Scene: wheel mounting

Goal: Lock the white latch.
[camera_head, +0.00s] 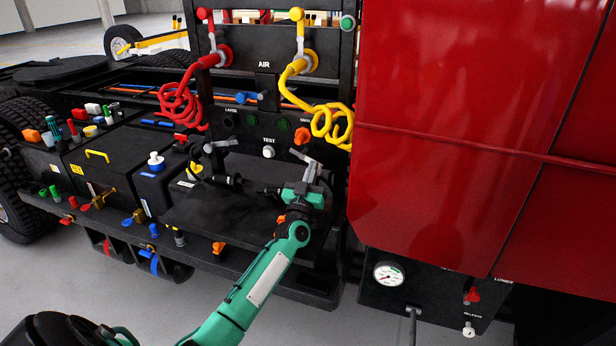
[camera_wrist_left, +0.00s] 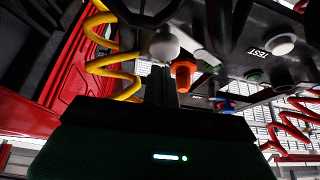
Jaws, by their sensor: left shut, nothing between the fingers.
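In the left wrist view, a rounded white knob (camera_wrist_left: 164,45), which looks like the white latch, stands just beyond my fingertips. My left gripper (camera_head: 309,164) is up against the black panel under the orange knob; its dark fingers (camera_wrist_left: 161,85) also show in the wrist view, closed together with nothing between them. The fingertips are close to the white knob; I cannot tell whether they touch it. In the head view the gripper and its pale fingers make the latch hard to pick out. My right gripper is not in view.
An orange knob (camera_head: 301,136) and a white TEST button (camera_head: 268,152) sit nearby on the panel. Red (camera_head: 183,100) and yellow (camera_head: 330,122) coiled hoses hang above. A red cab panel (camera_head: 450,120) stands close on the right. A black box with coloured fittings lies left.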

